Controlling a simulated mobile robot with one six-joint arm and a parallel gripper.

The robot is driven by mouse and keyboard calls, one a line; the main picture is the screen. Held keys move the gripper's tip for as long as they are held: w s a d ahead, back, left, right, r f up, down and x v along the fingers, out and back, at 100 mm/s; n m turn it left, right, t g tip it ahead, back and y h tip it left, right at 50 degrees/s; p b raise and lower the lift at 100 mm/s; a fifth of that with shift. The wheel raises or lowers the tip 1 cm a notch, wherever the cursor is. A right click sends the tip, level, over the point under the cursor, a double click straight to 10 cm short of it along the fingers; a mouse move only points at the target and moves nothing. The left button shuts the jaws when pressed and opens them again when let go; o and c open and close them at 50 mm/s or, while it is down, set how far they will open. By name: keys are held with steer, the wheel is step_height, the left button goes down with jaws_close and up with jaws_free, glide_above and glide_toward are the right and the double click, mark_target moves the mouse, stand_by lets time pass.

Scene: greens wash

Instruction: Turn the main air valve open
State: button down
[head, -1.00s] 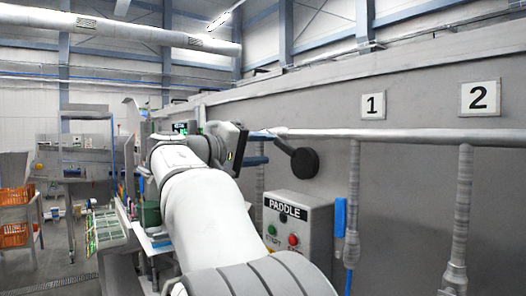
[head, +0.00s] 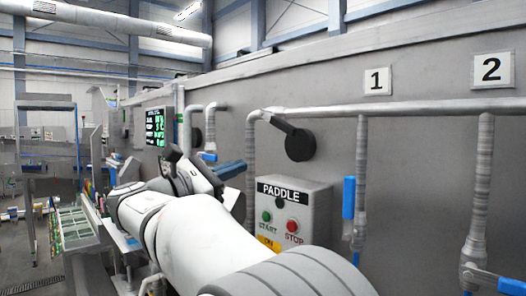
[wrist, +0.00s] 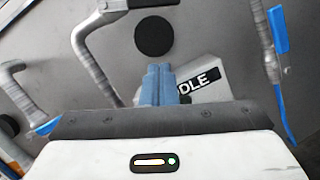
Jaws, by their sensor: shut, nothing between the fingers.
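A black lever (head: 275,121) with a round black disc (head: 300,144) is on the grey wall, near the left end of a horizontal pipe. It looks like a valve handle, but no label on it can be read. The lever slants up and left from the disc. In the wrist view the disc (wrist: 154,36) is beyond my fingertips. My gripper (head: 241,163) has blue fingers and is below and left of the lever, apart from it. In the wrist view my gripper (wrist: 159,66) has its fingers together, with nothing between them.
A grey PADDLE box (head: 293,213) with green and red buttons juts from the wall close to my gripper. Pipes (head: 361,180) run down the wall, with blue handles (head: 348,198) below signs 1 and 2. A lit display (head: 155,127) is at left.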

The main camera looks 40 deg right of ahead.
mark_target(285, 124)
steer(key=s+d+r+p, duration=0.1)
steer(key=d+r+p, duration=0.3)
steer(key=d, duration=0.5)
steer(key=shift+s+d+r, duration=0.3)
steer(key=shift+s+r, duration=0.1)
steer(key=shift+r, duration=0.5)
steer(key=shift+r, duration=0.1)
steer(key=r+n+p, duration=0.1)
steer(key=s+n+t+p, duration=0.1)
steer(key=shift+s+r+n+p, duration=0.15)
steer(key=shift+r+n+p, duration=0.2)
steer(key=shift+r+n, duration=0.05)
steer(key=shift+s+r, duration=0.4)
steer(key=shift+r, duration=0.2)
